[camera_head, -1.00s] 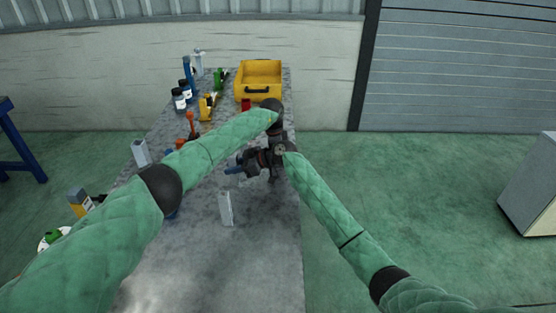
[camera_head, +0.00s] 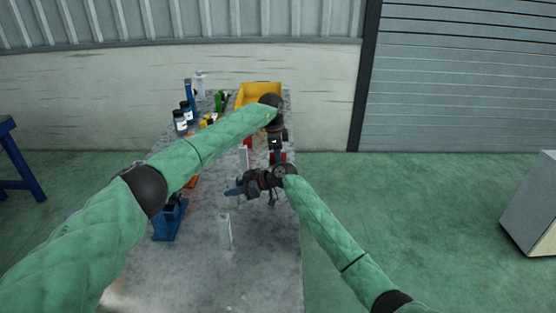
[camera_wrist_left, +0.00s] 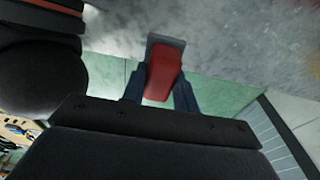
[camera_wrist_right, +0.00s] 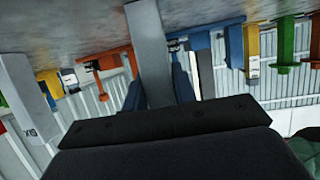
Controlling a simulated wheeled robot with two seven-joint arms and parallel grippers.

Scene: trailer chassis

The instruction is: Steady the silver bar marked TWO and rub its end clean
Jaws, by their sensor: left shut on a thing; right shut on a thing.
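My right gripper (camera_head: 234,190) points left, low over the bench. In the right wrist view its fingers (camera_wrist_right: 158,92) are shut on a plain silver bar (camera_wrist_right: 148,45); no mark shows on its visible face. My left gripper (camera_head: 277,156) points down, beyond the right one. In the left wrist view its fingers are shut on a red block with a grey end (camera_wrist_left: 163,75), apart from any bar. A pale bar (camera_head: 243,156) shows behind my right gripper; I cannot tell whether it is the held one. Another silver bar (camera_head: 226,232) stands upright nearer. I cannot read TWO anywhere.
A bar apparently marked SIX (camera_wrist_right: 28,110) stands beside the held bar in the right wrist view. A blue vise-like tool (camera_head: 170,220) stands on the bench's left side. The near bench is clear.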

